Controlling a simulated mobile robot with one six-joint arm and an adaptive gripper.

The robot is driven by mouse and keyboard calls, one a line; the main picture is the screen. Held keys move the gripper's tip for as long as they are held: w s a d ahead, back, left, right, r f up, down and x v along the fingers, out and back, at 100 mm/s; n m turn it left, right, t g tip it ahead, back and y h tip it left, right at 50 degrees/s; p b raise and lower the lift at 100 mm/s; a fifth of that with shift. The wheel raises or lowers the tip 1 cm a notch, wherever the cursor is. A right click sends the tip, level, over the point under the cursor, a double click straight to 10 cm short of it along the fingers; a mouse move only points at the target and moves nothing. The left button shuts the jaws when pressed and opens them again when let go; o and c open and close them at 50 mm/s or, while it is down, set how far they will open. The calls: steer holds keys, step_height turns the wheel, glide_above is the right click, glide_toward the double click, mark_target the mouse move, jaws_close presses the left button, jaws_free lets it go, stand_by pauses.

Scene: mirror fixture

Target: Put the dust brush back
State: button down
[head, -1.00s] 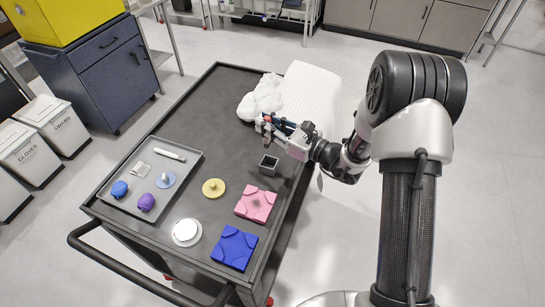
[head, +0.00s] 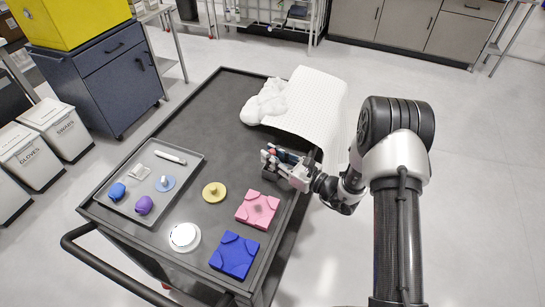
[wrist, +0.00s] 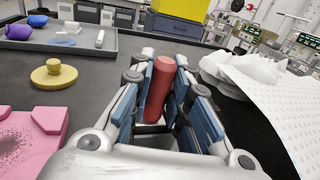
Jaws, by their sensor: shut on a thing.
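In the wrist view, the gripper (wrist: 165,95) is shut on the dust brush (wrist: 160,85), a red rounded handle standing nearly upright between the blue-padded fingers. The brush's lower end is hidden by the fingers. The small dark square holder on the cart is hidden behind the gripper in the head view. I cannot tell whether the brush touches it.
A pink block (head: 257,209), a blue block (head: 234,255), a yellow knobbed disc (head: 214,192) and a white round dish (head: 184,237) lie nearby. A grey tray (head: 190,168) holds small items. A white crumpled cloth (head: 265,103) and a textured white sheet (head: 318,105) lie behind.

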steer(key=shift+f, duration=0.25)
steer(key=c, duration=1.5)
jaws_free()
steer(key=shift+r, duration=0.2)
